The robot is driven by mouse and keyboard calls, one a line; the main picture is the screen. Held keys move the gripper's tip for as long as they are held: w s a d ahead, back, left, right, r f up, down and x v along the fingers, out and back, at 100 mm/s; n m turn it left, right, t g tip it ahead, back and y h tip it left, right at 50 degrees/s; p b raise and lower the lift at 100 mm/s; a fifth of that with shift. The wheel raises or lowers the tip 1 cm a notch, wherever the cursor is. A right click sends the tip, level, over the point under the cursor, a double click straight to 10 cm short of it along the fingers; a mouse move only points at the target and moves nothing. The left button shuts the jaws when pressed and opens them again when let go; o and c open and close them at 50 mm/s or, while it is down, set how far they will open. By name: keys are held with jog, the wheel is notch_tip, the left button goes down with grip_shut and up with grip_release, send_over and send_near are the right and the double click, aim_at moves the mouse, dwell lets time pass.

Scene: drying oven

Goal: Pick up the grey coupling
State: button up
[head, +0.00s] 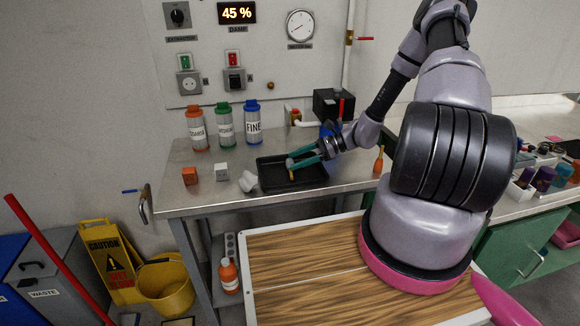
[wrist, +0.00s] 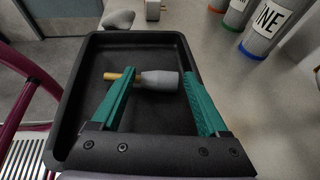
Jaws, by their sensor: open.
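A grey, rounded cylindrical piece (wrist: 160,81) with a brass-coloured rod lies in the black tray (wrist: 182,45); it looks like the grey coupling. In the wrist view my gripper (wrist: 158,73) is open, with its green fingers on either side of the grey body. The left finger crosses in front of the rod, and I cannot tell whether it touches. In the head view my gripper (head: 291,161) is over the tray (head: 318,184); the rod (head: 291,175) shows below it and the grey body is mostly hidden. A pale grey angled piece (head: 248,181) lies left of the tray.
An orange cube (head: 189,176) and a white block (head: 222,172) sit further left on the bench. Labelled bottles (head: 225,125) stand behind them. A black box (head: 333,104) and pipe are behind the tray; an orange-handled tool (head: 379,160) is to its right.

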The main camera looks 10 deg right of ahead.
jog(key=shift+w+a+f, duration=0.1)
jog(key=shift+a+f, duration=0.2)
jog(key=shift+a, duration=0.25)
jog(key=c, duration=1.1)
jog(key=shift+r, duration=0.1)
